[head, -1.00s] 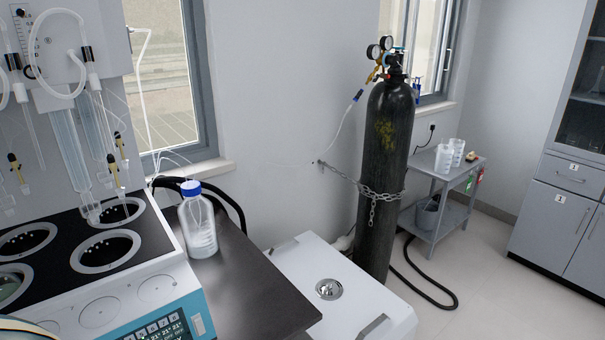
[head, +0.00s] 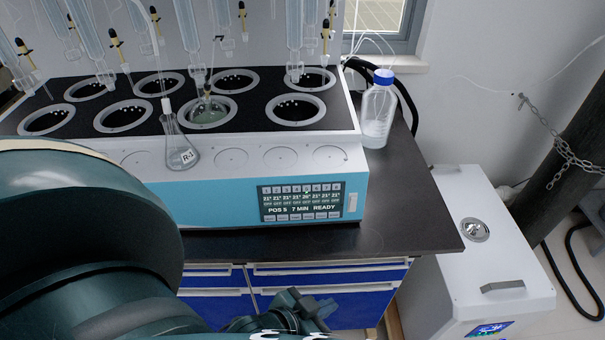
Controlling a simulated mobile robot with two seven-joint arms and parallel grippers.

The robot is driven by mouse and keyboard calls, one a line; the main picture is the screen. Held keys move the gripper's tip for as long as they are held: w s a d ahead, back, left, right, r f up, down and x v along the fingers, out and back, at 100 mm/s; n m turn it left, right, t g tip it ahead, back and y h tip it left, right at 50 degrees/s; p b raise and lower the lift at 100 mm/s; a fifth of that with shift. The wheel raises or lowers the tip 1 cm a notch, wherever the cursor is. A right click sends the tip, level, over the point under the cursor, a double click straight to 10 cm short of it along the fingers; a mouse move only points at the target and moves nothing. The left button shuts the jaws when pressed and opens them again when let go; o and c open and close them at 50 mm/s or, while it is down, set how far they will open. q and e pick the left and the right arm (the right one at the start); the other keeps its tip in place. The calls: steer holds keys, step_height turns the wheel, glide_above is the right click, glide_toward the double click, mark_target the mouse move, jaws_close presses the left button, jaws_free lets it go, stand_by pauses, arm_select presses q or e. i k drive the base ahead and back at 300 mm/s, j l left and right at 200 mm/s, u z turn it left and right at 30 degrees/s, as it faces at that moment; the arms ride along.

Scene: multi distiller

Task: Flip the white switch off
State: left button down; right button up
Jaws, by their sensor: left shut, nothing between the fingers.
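The white switch (head: 352,203) is a small upright rocker at the right end of the distiller's blue front, just right of the lit display (head: 301,203). Whether it is on or off is too small to tell. The display reads "POS 5 7 MIN READY". My left gripper (head: 312,300) is low in the head view, in front of the blue drawers, below and a little left of the switch and apart from it. It is shut and empty, and its lower part is cut off by the picture edge. My right gripper is not in view.
The distiller (head: 230,190) stands on a dark bench (head: 405,215). A flask labelled R-1 (head: 178,150) is on its front ledge. A blue-capped bottle (head: 378,112) stands right of it. A white box unit (head: 480,270) and a chained gas cylinder (head: 565,150) are at the right.

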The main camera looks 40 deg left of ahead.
mark_target(353, 205)
steer(key=u, duration=0.75)
steer(key=j, duration=0.1)
